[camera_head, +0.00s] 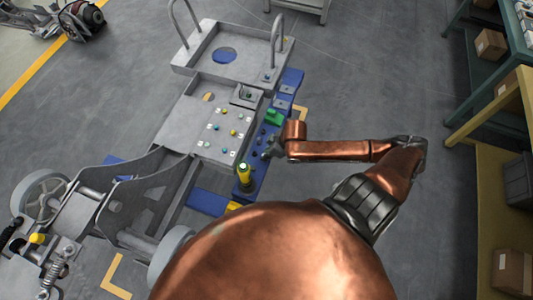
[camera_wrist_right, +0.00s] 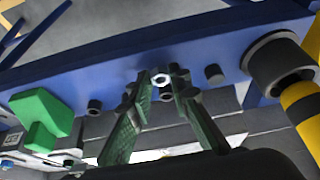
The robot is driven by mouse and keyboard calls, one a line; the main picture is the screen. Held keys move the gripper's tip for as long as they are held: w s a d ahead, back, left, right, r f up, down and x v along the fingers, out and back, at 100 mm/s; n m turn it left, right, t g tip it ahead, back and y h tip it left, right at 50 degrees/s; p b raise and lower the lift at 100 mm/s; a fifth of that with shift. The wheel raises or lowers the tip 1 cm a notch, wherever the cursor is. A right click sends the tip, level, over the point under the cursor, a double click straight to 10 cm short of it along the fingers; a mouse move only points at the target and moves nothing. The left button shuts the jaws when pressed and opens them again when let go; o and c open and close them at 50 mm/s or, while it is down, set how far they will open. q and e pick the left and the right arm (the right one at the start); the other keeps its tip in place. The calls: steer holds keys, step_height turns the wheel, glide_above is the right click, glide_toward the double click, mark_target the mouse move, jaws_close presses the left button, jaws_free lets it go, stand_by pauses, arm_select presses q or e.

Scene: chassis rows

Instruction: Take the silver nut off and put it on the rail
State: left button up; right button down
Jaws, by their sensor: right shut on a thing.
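The silver nut (camera_wrist_right: 160,79) shows in the right wrist view as a small bright hexagonal ring between my right fingertips, in front of the blue rail (camera_wrist_right: 150,45). My right gripper (camera_wrist_right: 156,84) is shut on it, with a dark green finger on each side. Whether the nut is still around a stud is hidden. In the head view my right gripper (camera_head: 269,149) is at the right edge of the blue rail (camera_head: 246,184), and the nut is too small to make out there. My left gripper is not in view.
Dark studs (camera_wrist_right: 213,73) stand on the rail beside my fingers. A green block (camera_wrist_right: 42,118) is to the left, a black socket (camera_wrist_right: 279,63) and a yellow-and-black striped cylinder (camera_wrist_right: 304,118) to the right. A grey chassis plate (camera_head: 180,122) with small coloured parts lies left of the rail.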

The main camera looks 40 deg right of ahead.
steer(key=shift+f, duration=0.45)
steer(key=c, duration=1.7)
jaws_free()
steer(key=v, duration=1.2)
